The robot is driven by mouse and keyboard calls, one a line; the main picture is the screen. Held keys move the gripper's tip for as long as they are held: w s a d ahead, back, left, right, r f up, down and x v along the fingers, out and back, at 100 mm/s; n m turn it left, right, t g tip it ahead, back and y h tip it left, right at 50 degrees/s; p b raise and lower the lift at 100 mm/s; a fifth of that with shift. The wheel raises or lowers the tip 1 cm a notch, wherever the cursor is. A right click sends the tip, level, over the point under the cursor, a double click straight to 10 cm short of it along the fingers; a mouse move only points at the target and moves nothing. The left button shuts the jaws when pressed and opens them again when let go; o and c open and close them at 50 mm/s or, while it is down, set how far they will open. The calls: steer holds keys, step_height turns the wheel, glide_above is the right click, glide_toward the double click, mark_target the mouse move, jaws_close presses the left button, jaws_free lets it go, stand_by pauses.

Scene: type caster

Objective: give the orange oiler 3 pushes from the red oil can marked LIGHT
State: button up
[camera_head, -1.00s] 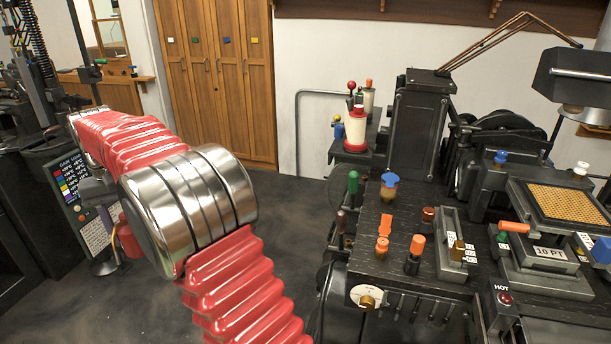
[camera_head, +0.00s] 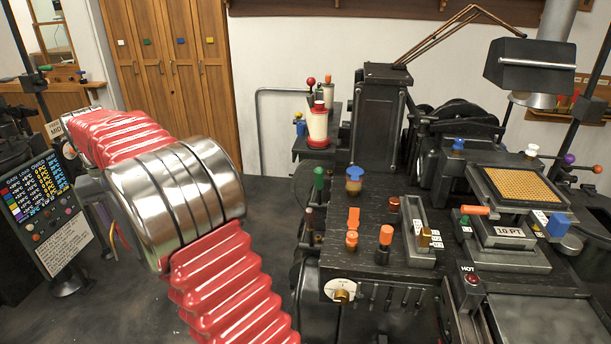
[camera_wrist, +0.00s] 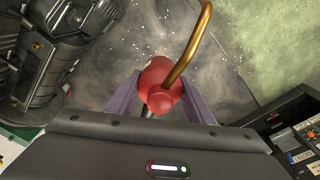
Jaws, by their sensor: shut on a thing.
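In the wrist view my gripper (camera_wrist: 158,98) is shut on a red oil can (camera_wrist: 157,73) with a curved brass spout. The can is between the two fingers, and no LIGHT marking can be read on it. In the head view my arm's red sleeve and metal joint cross the left half, and my gripper and the held can cannot be made out. On the dark machine bench (camera_head: 330,262) stand an orange-topped fitting with a flat tab (camera_head: 353,218) and a black fitting with an orange cap (camera_head: 385,236). I cannot tell which is the orange oiler.
A cream and red can (camera_head: 318,126) stands on a side shelf behind the bench. A blue-topped amber cup (camera_head: 354,180) and a green knob (camera_head: 318,178) are nearby. A sign board (camera_head: 45,195) stands at left. Open floor lies between it and the bench.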

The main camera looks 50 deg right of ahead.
steer(key=s+d+m+h, duration=0.15)
steer(key=s+d, duration=0.25)
steer(key=d, duration=0.6)
steer(key=s+d+m, duration=0.2)
steer(key=s+d, duration=0.2)
steer(key=d, duration=0.6)
steer(key=s+d+m+h, duration=0.15)
steer(key=s+d, duration=0.25)
steer(key=d, duration=0.6)
steer(key=s+d+m+h, duration=0.1)
steer(key=s+d+m, duration=0.1)
steer(key=s+d, duration=0.8)
steer(key=s+d+r+m+h, duration=0.1)
steer(key=s+d+m+h, duration=0.1)
steer(key=s+d, duration=0.8)
steer(key=s+m, duration=0.1)
steer(key=s, duration=0.5)
steer(key=shift+s+d+g, duration=0.15)
steer(key=shift+s+g, duration=0.1)
steer(key=shift+g, duration=0.15)
steer(key=shift+f, duration=2.95)
